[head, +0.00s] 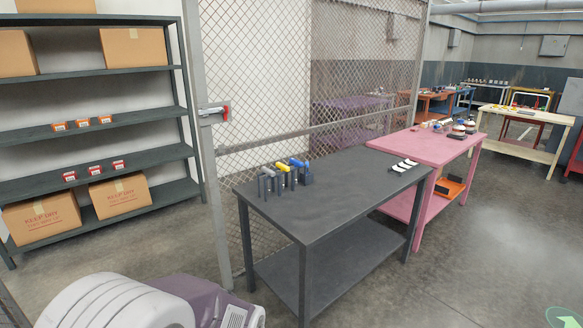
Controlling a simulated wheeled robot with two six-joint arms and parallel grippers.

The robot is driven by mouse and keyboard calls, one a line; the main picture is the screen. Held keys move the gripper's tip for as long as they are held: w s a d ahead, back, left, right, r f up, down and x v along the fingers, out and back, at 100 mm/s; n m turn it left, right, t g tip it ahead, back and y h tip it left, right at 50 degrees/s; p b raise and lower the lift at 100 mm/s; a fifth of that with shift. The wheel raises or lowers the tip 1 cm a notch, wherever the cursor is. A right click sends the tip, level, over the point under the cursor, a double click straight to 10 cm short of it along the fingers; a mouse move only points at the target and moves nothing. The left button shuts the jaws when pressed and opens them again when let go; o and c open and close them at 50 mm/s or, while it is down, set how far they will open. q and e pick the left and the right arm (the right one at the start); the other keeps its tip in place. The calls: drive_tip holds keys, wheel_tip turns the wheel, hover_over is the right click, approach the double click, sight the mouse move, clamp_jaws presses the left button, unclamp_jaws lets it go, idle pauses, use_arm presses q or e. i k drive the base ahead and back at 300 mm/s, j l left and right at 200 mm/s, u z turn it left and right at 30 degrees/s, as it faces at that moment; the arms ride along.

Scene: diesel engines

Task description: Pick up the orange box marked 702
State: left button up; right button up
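Three small orange boxes stand in a row on the middle shelf of the rack at the left in the head view: a left one (59,126), a middle one (82,122) and a right one (105,119). Their markings are too small to read, so I cannot tell which is marked 702. Neither of my grippers is in view.
Three small red boxes (95,170) sit one shelf lower on the dark rack (150,115). Cardboard cartons (120,196) fill its bottom and top. A mesh fence (255,85) stands right of it. A grey table (330,193) with tools and a pink table (425,145) stand right.

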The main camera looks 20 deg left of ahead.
sight(81, 122)
drive_tip(key=i+j+u, duration=0.2)
drive_tip(key=u, duration=0.25)
drive_tip(key=i+j+u, duration=0.1)
drive_tip(key=i+u, duration=0.55)
drive_tip(key=u, duration=0.25)
drive_tip(key=i+l+u, duration=0.1)
drive_tip(key=i+u, duration=0.15)
drive_tip(key=u, duration=0.2)
drive_tip(key=i+j+u, duration=0.1)
drive_tip(key=i+u, duration=0.15)
drive_tip(key=i, duration=0.9)
drive_tip(key=i+l+u, duration=0.2)
drive_tip(key=i, duration=0.9)
drive_tip(key=i+j+z, duration=0.15)
drive_tip(key=i, duration=0.35)
drive_tip(key=i+j+z, duration=0.1)
drive_tip(key=i, duration=0.35)
drive_tip(key=i+j+z, duration=0.15)
drive_tip(key=i+j, duration=0.2)
drive_tip(key=i+l+u, duration=0.3)
drive_tip(key=i+l, duration=0.3)
drive_tip(key=i+l+u, duration=0.25)
drive_tip(key=i+l, duration=0.25)
drive_tip(key=l, duration=0.2)
drive_tip(key=i+l+u, duration=0.15)
drive_tip(key=l, duration=0.25)
drive_tip(key=i+l+u, duration=0.15)
drive_tip(key=i+l, duration=0.15)
drive_tip(key=l, duration=0.1)
